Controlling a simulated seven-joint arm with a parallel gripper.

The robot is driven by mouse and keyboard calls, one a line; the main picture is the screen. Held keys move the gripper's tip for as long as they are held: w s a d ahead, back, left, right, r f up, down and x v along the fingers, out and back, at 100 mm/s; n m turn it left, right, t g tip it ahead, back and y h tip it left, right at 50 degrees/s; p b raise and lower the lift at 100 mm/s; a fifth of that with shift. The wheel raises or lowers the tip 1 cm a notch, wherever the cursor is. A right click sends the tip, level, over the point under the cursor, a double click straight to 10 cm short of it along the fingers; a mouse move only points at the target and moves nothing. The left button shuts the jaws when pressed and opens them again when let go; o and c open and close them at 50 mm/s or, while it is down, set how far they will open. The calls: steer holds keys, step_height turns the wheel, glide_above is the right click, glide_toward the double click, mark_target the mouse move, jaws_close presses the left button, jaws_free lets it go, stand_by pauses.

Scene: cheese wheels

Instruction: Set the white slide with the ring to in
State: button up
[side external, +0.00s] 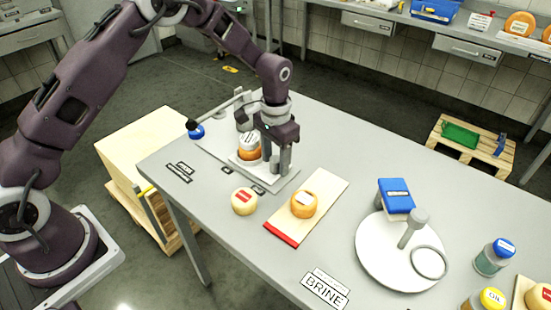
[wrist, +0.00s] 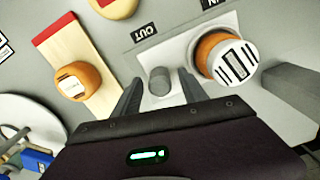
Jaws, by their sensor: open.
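The white slide (wrist: 157,103) lies on a light grey base plate, with a grey upright knob (wrist: 160,80) at one end. At its other end an orange cheese (wrist: 207,48) sits in the ring area under a white striped top (wrist: 235,62); the ring itself is mostly hidden. In the wrist view the knob is level with the OUT label (wrist: 145,31), and the IN label (wrist: 213,3) lies beyond, toward the cheese side. My gripper (wrist: 160,88) is open, one finger on each side of the knob. In the side view my gripper (side external: 277,165) is low over the base plate (side external: 277,184), beside the cheese (side external: 249,154).
A loose cheese (side external: 244,201) and a red-ended board (side external: 325,187) with another cheese (side external: 304,204) stand in front of the base plate. A white round plate (side external: 378,262) with a blue-topped block is further right. A thin bar with a dark knob (side external: 191,124) reaches out behind.

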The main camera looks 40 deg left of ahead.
jaws_close()
stand_by(1.4)
